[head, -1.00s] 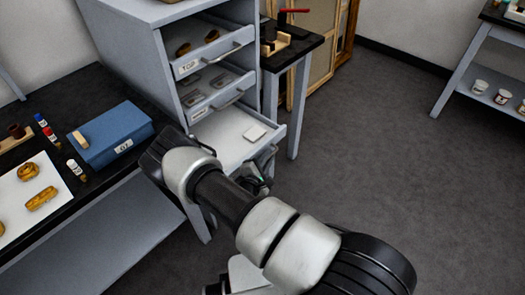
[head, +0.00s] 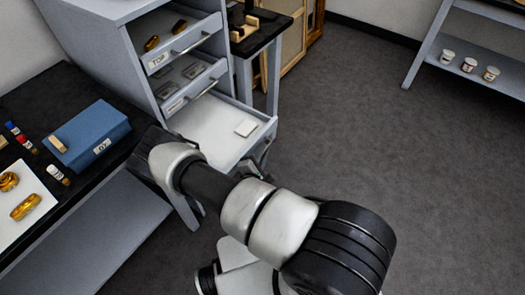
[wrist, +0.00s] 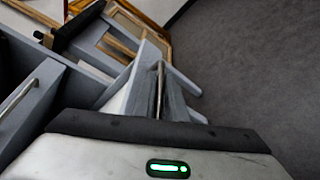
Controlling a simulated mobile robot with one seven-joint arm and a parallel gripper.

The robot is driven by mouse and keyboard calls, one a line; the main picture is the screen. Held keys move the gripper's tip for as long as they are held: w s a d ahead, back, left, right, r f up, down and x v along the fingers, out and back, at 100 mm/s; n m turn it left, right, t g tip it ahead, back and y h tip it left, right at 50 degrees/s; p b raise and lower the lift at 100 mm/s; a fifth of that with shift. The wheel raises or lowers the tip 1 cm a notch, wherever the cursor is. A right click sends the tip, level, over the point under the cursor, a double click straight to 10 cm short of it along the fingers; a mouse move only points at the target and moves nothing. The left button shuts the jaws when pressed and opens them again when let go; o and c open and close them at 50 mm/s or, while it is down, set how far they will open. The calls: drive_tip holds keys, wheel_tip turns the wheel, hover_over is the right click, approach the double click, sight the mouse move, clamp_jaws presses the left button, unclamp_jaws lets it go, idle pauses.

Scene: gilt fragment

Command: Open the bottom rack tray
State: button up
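The grey drawer rack (head: 133,75) stands left of centre in the head view. Its bottom tray (head: 212,133) is pulled well out, with a white floor and a small white square piece (head: 246,128) on it. My gripper (head: 252,166) is low at the tray's front face, mostly hidden behind my arm. In the wrist view, the bottom tray's bar handle (wrist: 160,90) runs upright just beyond my gripper's dark edge (wrist: 160,130). The fingertips do not show clearly, so their grip on the handle cannot be told.
The top tray (head: 184,45) and middle tray (head: 190,87) also stand partly out, holding small pieces. A blue box (head: 90,136) lies on the black bench at left. A dark-topped table (head: 268,35) stands behind the rack. The floor (head: 400,150) at right is clear.

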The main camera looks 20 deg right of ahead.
drive_tip(key=shift+o, duration=0.2)
drive_tip(key=shift+a, duration=0.1)
drive_tip(key=p+v, duration=0.1)
drive_tip(key=v, duration=1.6)
drive_tip(key=shift+s+r, duration=0.15)
drive_tip(key=shift+s, duration=0.05)
